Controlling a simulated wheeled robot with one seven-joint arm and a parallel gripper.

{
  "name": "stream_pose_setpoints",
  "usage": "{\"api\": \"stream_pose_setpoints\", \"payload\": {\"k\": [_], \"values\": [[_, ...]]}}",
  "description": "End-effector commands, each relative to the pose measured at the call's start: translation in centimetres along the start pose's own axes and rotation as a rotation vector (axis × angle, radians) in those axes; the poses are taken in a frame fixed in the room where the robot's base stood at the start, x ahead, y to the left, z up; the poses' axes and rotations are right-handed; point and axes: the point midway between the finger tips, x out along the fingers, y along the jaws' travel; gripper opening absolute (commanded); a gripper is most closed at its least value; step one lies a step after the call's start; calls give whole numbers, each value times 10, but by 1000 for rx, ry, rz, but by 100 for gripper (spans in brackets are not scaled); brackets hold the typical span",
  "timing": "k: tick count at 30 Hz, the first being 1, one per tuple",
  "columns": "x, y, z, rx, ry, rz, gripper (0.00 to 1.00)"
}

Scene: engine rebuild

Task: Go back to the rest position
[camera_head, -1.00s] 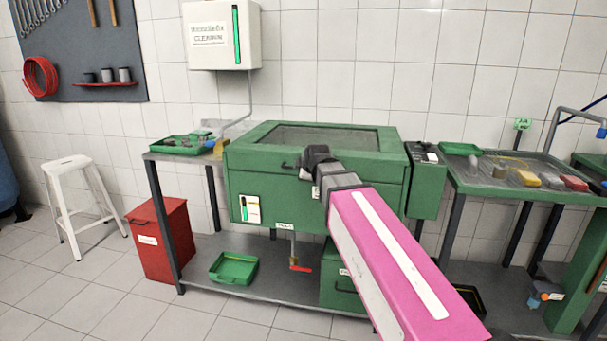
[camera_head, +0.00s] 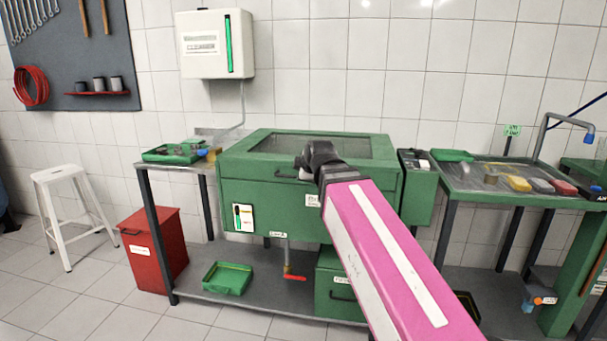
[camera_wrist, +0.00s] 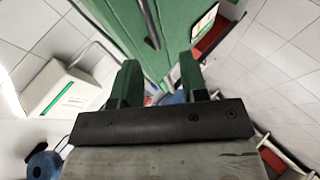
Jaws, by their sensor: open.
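My gripper (camera_wrist: 158,85) shows in the wrist view with its two dark green-tipped fingers apart and nothing between them. In the head view my pink arm reaches forward from the lower right, and its dark wrist end (camera_head: 322,162) is in front of the green parts washer cabinet (camera_head: 265,205). The fingers are hidden there behind the wrist. The cabinet's lid (camera_head: 315,145) is down, with a grey window in it. In the wrist view the green cabinet front with a dark handle (camera_wrist: 148,25) lies just beyond the fingers. Whether they touch it cannot be told.
A side table at left bears a green tray (camera_head: 172,154). A red bin (camera_head: 153,248) and a white stool (camera_head: 70,210) stand left of it. A sink bench (camera_head: 470,185) with several coloured blocks is at right. A white dispenser box (camera_head: 216,45) hangs on the wall.

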Motion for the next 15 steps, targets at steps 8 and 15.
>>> {"api": "stream_pose_setpoints", "payload": {"k": [8,15], "values": [[18,-24,24,108,-42,-60,40],[55,-90,85,409,-173,-200,40]]}}
